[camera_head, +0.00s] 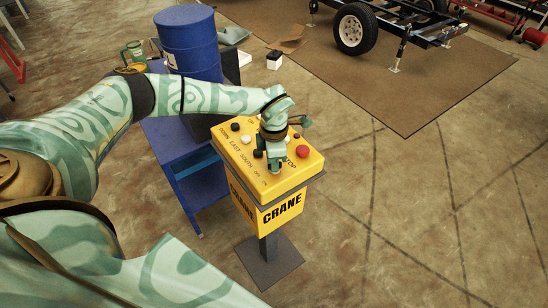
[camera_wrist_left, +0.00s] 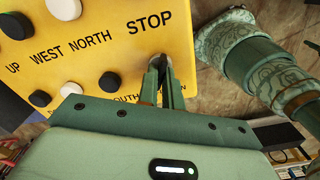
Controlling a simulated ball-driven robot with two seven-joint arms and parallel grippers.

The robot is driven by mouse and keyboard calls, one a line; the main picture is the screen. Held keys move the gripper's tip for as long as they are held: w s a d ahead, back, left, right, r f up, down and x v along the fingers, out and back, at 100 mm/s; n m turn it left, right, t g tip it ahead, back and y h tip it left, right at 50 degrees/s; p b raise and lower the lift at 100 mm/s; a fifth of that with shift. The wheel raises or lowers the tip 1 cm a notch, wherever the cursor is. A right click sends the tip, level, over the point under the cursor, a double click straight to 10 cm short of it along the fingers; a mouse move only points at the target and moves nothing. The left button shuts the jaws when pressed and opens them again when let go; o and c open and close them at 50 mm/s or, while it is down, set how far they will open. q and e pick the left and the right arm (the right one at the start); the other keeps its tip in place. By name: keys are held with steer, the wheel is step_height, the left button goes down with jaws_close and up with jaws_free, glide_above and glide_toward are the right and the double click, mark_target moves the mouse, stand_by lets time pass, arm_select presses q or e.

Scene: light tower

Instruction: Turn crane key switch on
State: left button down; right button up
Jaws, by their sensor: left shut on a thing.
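The yellow crane control box (camera_head: 262,190), marked CRANE, stands on a dark post. Its sloped top has a red STOP button (camera_head: 303,152) and several black and white buttons; the top also fills the upper left of the left wrist view (camera_wrist_left: 100,57). My left gripper (camera_head: 275,163) points down at the top's near side, left of the red button. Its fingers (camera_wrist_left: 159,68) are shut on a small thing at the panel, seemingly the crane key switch. The fingers hide most of it, so its turn angle cannot be told. My right gripper is out of view.
A blue barrel (camera_head: 190,42) stands on a blue table (camera_head: 168,140) behind and left of the box. A wheeled trailer frame (camera_head: 400,22) stands on a brown mat (camera_head: 400,90) at the back. The floor right of the box is clear.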

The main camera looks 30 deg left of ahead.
arm_select(q)
steer(key=shift+w+r+m, duration=0.1)
steer(key=shift+m, duration=0.2)
stand_by(0.4)
steer(key=c, duration=1.6)
jaws_free()
steer(key=shift+o, duration=0.2)
step_height(320, 180, up, 16)
